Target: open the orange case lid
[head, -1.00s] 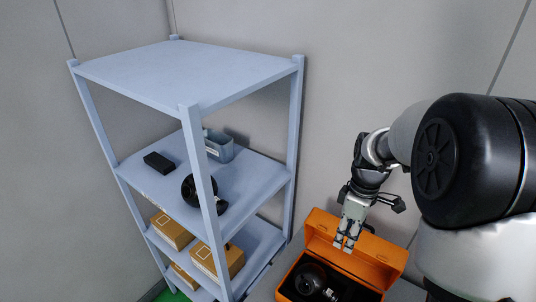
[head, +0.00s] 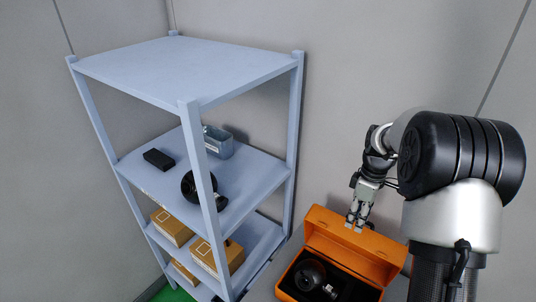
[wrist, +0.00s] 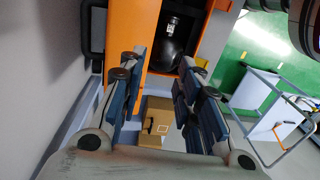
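The orange case (head: 290,287) stands at the bottom of the head view with its lid (head: 335,236) raised and leaning back. Its dark interior holds a round black device (head: 309,276). The case body (wrist: 211,42) and the lid (wrist: 121,28) also show in the wrist view, with the black device (wrist: 172,45) between them. My gripper (head: 354,227) is at the lid's upper part; I cannot tell if it touches. In the wrist view my gripper (wrist: 157,78) has its fingers spread apart with nothing held between them.
A blue-grey shelf rack (head: 190,70) stands left of the case. It holds a black box (head: 158,159), a grey bin (head: 217,142), a dark round device (head: 192,186) and cardboard boxes (head: 172,227). A grey wall is close behind the lid. A cart (wrist: 270,105) stands on the green floor.

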